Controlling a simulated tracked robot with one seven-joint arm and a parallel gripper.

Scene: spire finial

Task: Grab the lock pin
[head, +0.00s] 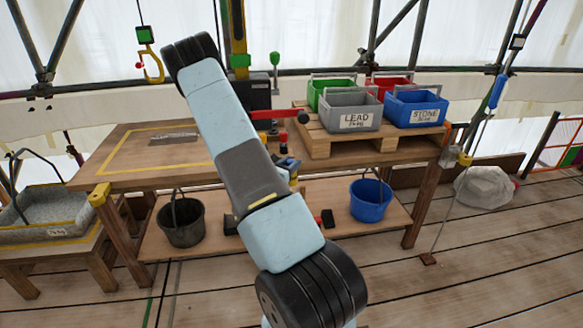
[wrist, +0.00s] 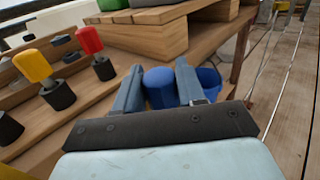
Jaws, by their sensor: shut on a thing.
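My gripper (wrist: 158,90) is shut on a blue cylindrical grip, which I take for the lock pin (wrist: 158,88). The blue grip sits between the two grey-blue fingers in the wrist view. Its lower part is hidden behind the gripper's dark crossbar, so I cannot tell whether it is clear of its seat. In the head view my gripper (head: 288,165) is at the front edge of the workbench, mostly hidden behind my arm.
Yellow (wrist: 33,66) and red (wrist: 89,41) grips stand in black bases on the wood at left. A blue bucket (head: 371,200) and a black bucket (head: 181,222) stand on the lower shelf. A pallet (head: 340,143) holds grey, blue, green and red crates.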

